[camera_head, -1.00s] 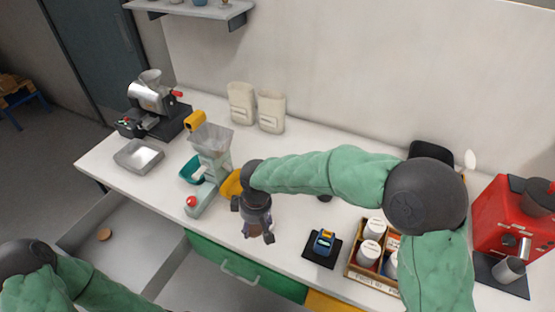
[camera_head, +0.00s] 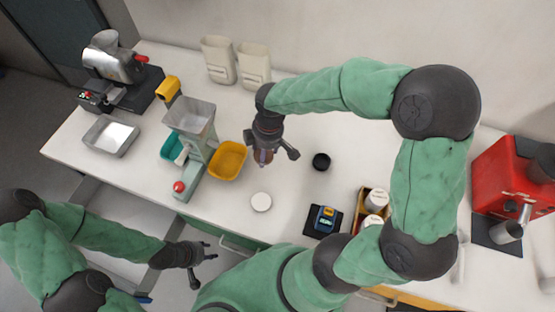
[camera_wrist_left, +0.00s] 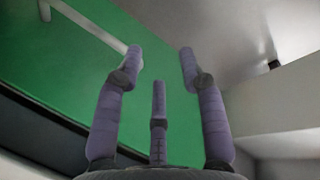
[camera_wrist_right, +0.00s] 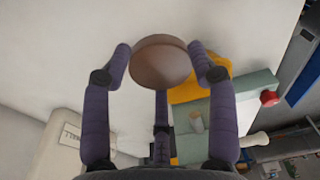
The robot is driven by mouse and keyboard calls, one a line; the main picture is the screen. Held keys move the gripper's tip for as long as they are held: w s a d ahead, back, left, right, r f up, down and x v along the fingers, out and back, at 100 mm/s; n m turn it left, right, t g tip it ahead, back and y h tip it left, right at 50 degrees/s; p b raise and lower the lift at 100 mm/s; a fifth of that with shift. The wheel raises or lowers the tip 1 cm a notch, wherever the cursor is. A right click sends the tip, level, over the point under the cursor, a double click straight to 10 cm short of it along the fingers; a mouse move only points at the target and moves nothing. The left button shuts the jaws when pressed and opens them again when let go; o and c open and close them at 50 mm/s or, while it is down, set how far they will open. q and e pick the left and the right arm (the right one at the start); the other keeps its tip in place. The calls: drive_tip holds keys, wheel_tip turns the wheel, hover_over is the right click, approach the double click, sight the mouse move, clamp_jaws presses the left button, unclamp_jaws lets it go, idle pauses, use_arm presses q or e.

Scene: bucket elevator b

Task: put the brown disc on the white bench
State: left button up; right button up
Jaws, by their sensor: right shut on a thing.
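The brown disc (camera_wrist_right: 160,62) is between the fingertips of my right gripper (camera_wrist_right: 163,70) in the right wrist view. In the head view my right gripper (camera_head: 270,152) points down over the white bench (camera_head: 325,122), shut on the disc (camera_head: 262,157), which it partly hides. It is right of the yellow bowl; I cannot tell its exact height above the bench. My left gripper (camera_head: 203,262) is low in front of the bench. In the left wrist view its fingers (camera_wrist_left: 160,62) are spread and empty, facing a green drawer front.
A white round lid (camera_head: 261,202), a black round piece (camera_head: 321,161), a yellow bowl (camera_head: 228,160) and a blue device on a black pad (camera_head: 326,218) surround a clear patch of bench. A dispenser (camera_head: 192,130) stands left. A box of jars (camera_head: 373,205) stands right.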

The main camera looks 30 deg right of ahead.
drive_tip(key=b, duration=0.1)
hover_over(277, 165)
wheel_tip(277, 165, down, 5)
drive_tip(key=shift+a+f, duration=0.1)
drive_tip(key=shift+d+f+b, duration=0.2)
drive_tip(key=shift+f+b, duration=0.5)
drive_tip(key=shift+f, duration=1)
drive_tip(key=shift+f, duration=0.15)
drive_tip(key=o, duration=1.2)
drive_tip(key=shift+r, duration=0.5)
wheel_tip(277, 165, up, 11)
drive_tip(key=s+d+p, duration=0.1)
drive_tip(key=p, duration=0.2)
drive_tip(key=shift+r, duration=0.15)
